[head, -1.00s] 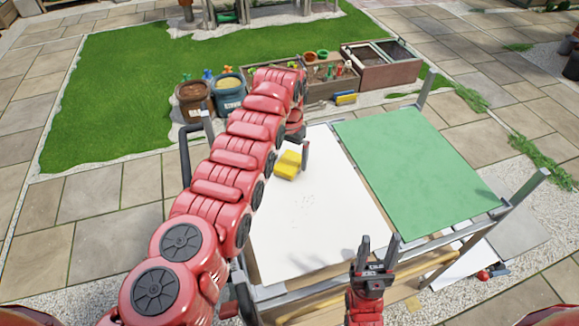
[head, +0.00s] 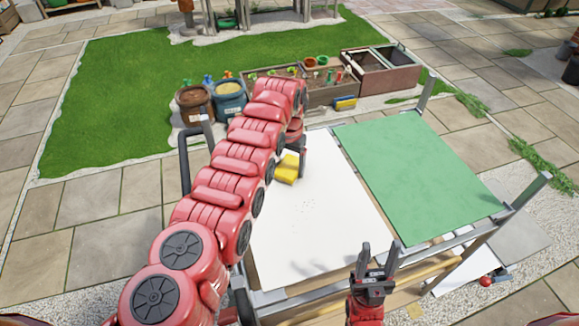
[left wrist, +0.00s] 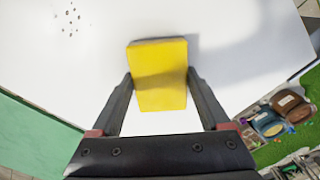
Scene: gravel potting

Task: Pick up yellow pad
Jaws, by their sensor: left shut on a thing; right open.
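The yellow pad (head: 287,169) is over the white sheet (head: 320,215), near its far end. In the left wrist view the pad (left wrist: 160,75) is between the two fingers of my left gripper (left wrist: 158,80), which is shut on its sides. In the head view my left arm hides part of this gripper, and one dark finger shows to the right of the pad. I cannot tell for sure whether the pad is clear of the sheet. My right gripper (head: 380,246) is open and empty near the front edge of the table.
A green sheet (head: 415,175) covers the right half of the table. Metal posts rise at the table's corners. Small dark specks lie on the white sheet. Buckets (head: 229,100) and wooden planter boxes (head: 380,72) stand on the ground beyond.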

